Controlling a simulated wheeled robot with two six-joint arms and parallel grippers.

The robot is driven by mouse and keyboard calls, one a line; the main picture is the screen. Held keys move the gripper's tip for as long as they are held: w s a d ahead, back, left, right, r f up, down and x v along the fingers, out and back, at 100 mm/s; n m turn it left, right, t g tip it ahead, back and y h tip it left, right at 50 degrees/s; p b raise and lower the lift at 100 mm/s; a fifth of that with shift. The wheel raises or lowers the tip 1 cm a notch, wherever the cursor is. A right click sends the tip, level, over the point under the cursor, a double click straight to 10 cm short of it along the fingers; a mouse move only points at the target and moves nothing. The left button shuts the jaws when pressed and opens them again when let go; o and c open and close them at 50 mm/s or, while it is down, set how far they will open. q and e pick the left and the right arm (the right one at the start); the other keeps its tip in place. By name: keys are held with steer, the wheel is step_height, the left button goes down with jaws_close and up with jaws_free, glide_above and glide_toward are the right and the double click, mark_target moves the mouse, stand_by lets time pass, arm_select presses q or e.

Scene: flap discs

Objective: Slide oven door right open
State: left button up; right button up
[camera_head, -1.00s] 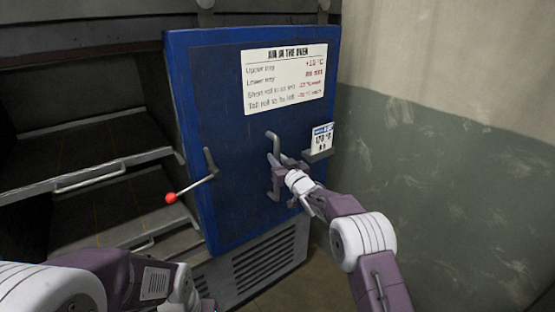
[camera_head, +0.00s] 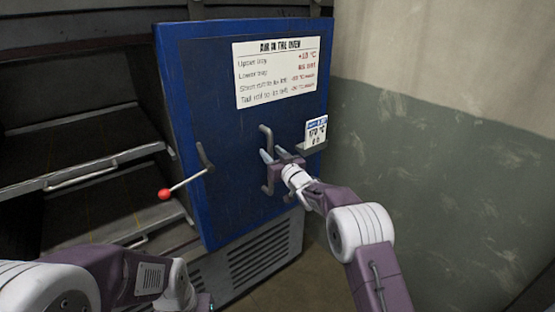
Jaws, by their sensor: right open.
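The blue oven door (camera_head: 235,205) stands at the right of the oven front, with the dark oven interior showing to its left. A grey vertical bar handle (camera_head: 266,134) is on the door's right half. My right gripper (camera_head: 267,160) is open at the handle, with its fingers close around the bar's middle; I cannot tell whether they touch it. A lever with a red knob (camera_head: 165,194) sticks out at the door's left edge. My left arm shows at the bottom left; its gripper is out of view.
Two oven trays with front handles (camera_head: 82,178) lie in the opening at left. A printed sign (camera_head: 278,71) and a small card (camera_head: 317,132) are on the door. A vented panel (camera_head: 262,262) is below. A grey-green wall (camera_head: 445,190) bounds the right side.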

steer(key=b+v, duration=0.1)
steer(key=v, duration=0.7)
steer(key=shift+d, duration=0.15)
